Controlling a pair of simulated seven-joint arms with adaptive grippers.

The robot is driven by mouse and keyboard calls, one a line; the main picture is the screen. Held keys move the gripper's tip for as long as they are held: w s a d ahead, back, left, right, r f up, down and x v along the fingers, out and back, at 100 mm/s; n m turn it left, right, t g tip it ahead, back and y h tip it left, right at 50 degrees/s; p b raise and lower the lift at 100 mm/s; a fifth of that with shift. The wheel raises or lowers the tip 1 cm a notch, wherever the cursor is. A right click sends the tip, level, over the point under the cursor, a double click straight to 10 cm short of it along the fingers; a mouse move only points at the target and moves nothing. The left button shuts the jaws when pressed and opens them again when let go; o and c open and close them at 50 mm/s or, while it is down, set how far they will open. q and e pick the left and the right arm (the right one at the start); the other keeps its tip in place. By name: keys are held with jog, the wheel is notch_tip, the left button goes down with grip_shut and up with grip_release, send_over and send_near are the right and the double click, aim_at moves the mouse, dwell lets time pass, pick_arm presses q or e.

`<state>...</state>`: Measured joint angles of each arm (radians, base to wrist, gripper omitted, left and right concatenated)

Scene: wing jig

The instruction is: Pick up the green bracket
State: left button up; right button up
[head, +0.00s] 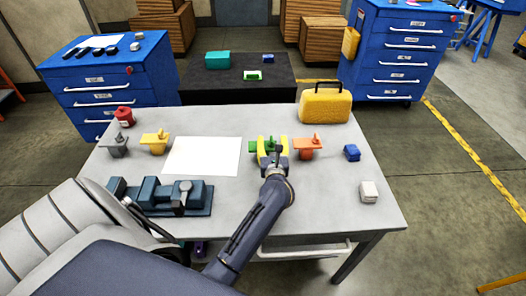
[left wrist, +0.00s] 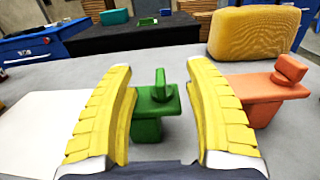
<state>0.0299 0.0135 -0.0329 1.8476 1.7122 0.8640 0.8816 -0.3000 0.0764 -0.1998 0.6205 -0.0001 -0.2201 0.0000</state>
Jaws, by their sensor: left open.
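The green bracket (head: 253,147) stands on the grey table, partly hidden by my left gripper (head: 272,143) in the head view. In the left wrist view the green bracket (left wrist: 150,106) shows upright in the gap between the two yellow fingers, with a plate on top and a tab standing up from it. My left gripper (left wrist: 160,70) is open, its fingers on either side of the bracket in the picture. I cannot tell how far the bracket lies beyond the fingertips. My right gripper is not in view.
An orange bracket (head: 307,149) stands close to the right of the left gripper. A white sheet (head: 203,156) lies to the left. Yellow bracket (head: 155,142), grey bracket (head: 115,147), yellow case (head: 325,106), blue block (head: 352,153) and dark blue fixture (head: 150,195) are also on the table (head: 320,205).

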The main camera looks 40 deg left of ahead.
pick_arm(q)
jog(key=shift+x, duration=0.75)
jog(key=shift+c, duration=0.2)
grip_shut()
